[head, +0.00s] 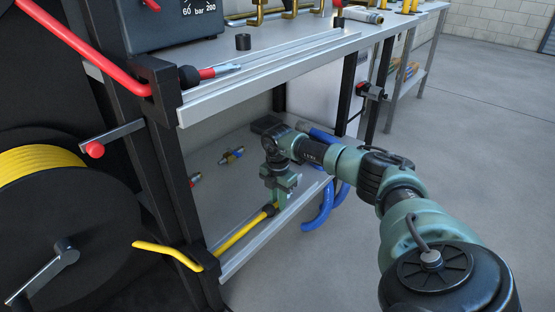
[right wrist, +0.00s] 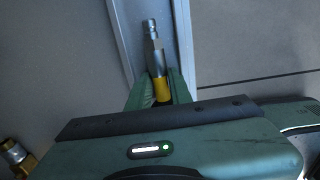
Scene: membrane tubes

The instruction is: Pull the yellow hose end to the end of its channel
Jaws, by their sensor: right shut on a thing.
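The yellow hose (head: 240,232) runs from the reel through a black guide on the frame post. It lies along the metal channel (head: 301,205) at the front edge of the lower shelf. My right gripper (head: 278,203) reaches down over the channel and is shut on the yellow hose end. In the right wrist view the hose end (right wrist: 157,66) shows a metal fitting beyond the fingers, with a yellow sleeve between them (right wrist: 161,90). The fitting points along the channel, with bare channel ahead of it. My left gripper is not in view.
A red hose end (head: 209,72) lies on the upper rail (head: 270,77) above my right arm. The yellow hose reel (head: 70,220) stands at left. Blue hose loops (head: 318,212) hang beyond the shelf's far end. Small fittings (head: 232,155) lie on the lower shelf. Open floor is at right.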

